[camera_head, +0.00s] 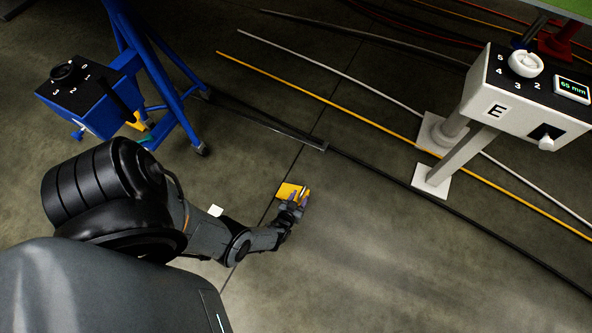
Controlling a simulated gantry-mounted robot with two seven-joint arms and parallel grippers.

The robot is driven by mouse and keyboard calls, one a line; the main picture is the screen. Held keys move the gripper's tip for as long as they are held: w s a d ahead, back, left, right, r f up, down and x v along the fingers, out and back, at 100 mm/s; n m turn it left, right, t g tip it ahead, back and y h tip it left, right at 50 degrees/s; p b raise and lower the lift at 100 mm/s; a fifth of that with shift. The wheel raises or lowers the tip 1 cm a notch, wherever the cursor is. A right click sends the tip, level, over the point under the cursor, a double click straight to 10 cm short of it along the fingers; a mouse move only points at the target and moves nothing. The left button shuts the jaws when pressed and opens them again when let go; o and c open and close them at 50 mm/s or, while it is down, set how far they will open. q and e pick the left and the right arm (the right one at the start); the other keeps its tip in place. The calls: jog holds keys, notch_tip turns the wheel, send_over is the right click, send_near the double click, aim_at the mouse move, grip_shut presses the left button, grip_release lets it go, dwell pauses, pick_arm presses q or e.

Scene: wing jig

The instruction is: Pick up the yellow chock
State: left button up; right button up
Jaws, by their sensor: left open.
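The yellow chock (286,190) lies on the grey concrete floor near the middle of the camera_head view. My left gripper (300,200) is right at the chock, at its lower right side, and covers part of it. The gripper is open. I cannot tell whether its fingers touch the chock or stand around it. My right gripper is not in view.
A blue wheeled stand (160,75) with a dial box (88,90) is at the upper left. A white control box (520,95) marked E stands on posts at the right. Cables, including a yellow one (330,102), cross the floor behind the chock. Floor to the lower right is clear.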

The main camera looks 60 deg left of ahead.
aim_at(302, 193)
pick_arm(q)
jog(key=shift+w+a+f+b, duration=0.2)
jog(key=shift+a+f+b, duration=0.1)
jog(key=shift+f, duration=0.05)
jog(key=b+x, duration=0.2)
jog(key=x, duration=0.1)
jog(key=shift+f, duration=0.25)
jog(key=shift+w+a, duration=0.3)
jog(key=shift+w, duration=0.1)
jog(key=shift+s+d, duration=0.1)
jog(key=shift+s, duration=0.1)
jog(key=c, duration=0.4)
grip_shut()
jog(key=shift+w+r, duration=0.15)
